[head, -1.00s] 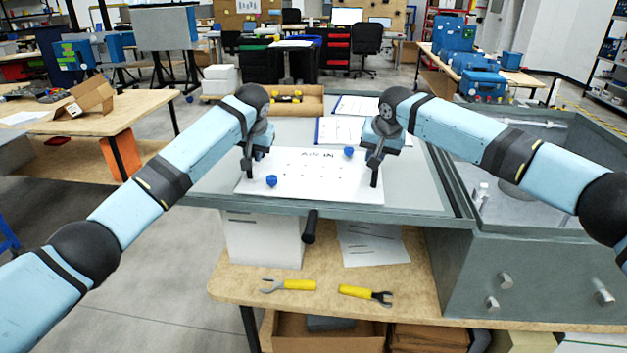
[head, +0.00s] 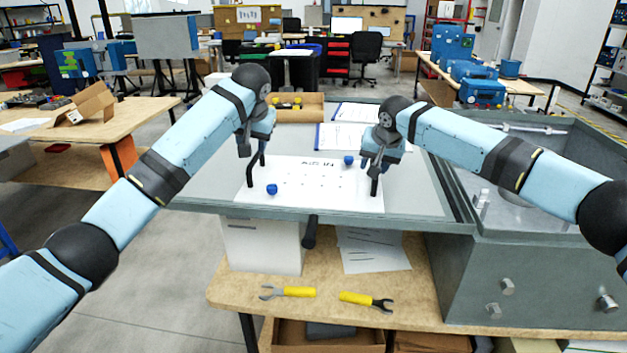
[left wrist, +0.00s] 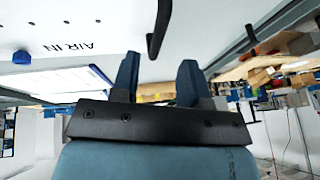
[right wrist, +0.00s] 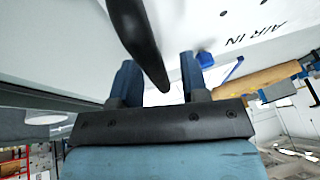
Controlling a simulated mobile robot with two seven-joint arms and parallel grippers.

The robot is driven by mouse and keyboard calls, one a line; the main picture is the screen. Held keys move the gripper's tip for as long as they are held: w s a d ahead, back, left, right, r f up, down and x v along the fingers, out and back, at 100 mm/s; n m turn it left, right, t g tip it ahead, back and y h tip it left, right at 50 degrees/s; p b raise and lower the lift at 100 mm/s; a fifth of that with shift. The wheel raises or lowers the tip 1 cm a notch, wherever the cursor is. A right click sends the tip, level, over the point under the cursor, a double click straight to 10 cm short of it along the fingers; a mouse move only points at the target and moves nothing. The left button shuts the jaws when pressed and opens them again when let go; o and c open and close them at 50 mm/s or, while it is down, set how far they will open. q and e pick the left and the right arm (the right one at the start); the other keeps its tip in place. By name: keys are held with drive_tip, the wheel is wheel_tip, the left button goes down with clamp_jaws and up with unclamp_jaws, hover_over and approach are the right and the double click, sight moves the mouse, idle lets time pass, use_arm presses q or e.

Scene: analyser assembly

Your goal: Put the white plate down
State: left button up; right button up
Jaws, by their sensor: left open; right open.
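The white plate (head: 312,190) lies flat on the grey worktop, marked "AIR IN", with blue knobs and a black handle at each end. My left gripper (head: 253,148) is open above the left handle (head: 251,172). In the left wrist view this handle (left wrist: 158,32) stands between and beyond the open fingers (left wrist: 157,75). My right gripper (head: 376,165) is open at the right handle (head: 374,187). In the right wrist view the handle (right wrist: 140,35) reaches down between the spread fingers (right wrist: 157,78). Whether the fingers touch the handles is hard to tell.
White sheets (head: 345,135) lie behind the plate, with a cardboard tray (head: 298,108) at the back. A grey basin unit (head: 545,270) stands at the right. Two yellow-handled tools (head: 290,292) lie on the wooden shelf below. The worktop left of the plate is clear.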

drive_tip(key=shift+r, duration=0.15)
use_arm(q)
drive_tip(key=v, duration=0.5)
use_arm(e)
drive_tip(key=v, duration=1.1)
drive_tip(key=shift+s+r, duration=0.2)
drive_tip(key=shift+r, duration=0.1)
use_arm(q)
drive_tip(key=shift+r, duration=0.1)
